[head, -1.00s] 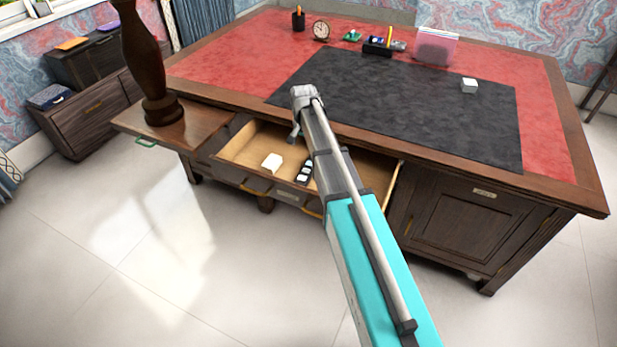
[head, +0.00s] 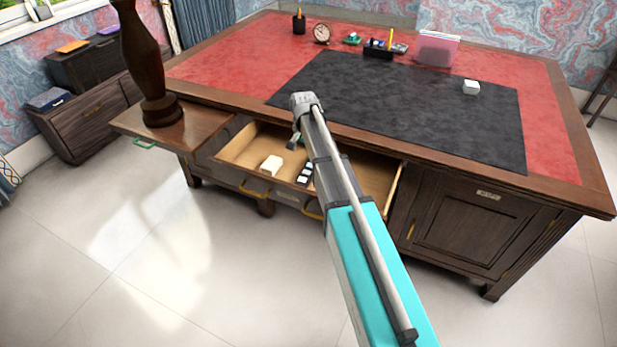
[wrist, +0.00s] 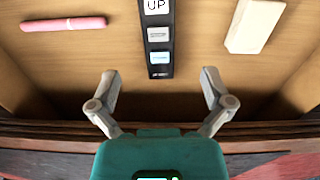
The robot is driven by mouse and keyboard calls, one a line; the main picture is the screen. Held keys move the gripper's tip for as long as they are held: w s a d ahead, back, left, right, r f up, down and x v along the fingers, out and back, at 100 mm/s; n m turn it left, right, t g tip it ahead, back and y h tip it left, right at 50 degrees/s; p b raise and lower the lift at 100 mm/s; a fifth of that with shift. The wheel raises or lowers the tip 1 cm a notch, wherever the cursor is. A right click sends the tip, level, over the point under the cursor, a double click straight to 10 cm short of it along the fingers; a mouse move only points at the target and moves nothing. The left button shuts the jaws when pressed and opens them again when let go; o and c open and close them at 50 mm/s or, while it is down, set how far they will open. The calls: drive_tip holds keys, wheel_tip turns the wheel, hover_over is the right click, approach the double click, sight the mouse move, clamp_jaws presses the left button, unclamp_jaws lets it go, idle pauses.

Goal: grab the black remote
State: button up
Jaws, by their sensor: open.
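The black remote (wrist: 158,45) lies in the open desk drawer. In the wrist view it runs upright at the top centre, with light keys, one marked "UP"; its far end is cut off by the frame. In the head view the remote (head: 305,173) shows beside my arm. My gripper (wrist: 158,80) is open and empty, its two fingers spread to either side of the remote's near end in the picture. I cannot tell the height between them. In the head view my gripper (head: 295,140) is over the drawer, partly hidden by my arm.
A white block (wrist: 254,25) lies right of the remote in the wrist view, a pink stick (wrist: 63,24) left. The drawer's wooden wall (wrist: 60,128) runs close by the gripper. A dark vase (head: 146,70) stands on the pull-out board. Bare drawer floor surrounds the remote.

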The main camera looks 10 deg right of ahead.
sight(306, 173)
drive_tip(key=shift+f+b, duration=2.65)
drive_tip(key=shift+f, duration=0.3)
drive_tip(key=f+b, duration=0.3)
drive_tip(key=shift+w+d+f, duration=0.15)
drive_tip(key=shift+d+f, duration=0.05)
drive_tip(key=shift+d, duration=0.1)
drive_tip(key=shift+f+b, duration=0.9)
drive_tip(key=shift+b, duration=0.2)
drive_tip(key=c, duration=1.2)
drive_tip(key=shift+o, duration=0.2)
drive_tip(key=shift+r, duration=0.1)
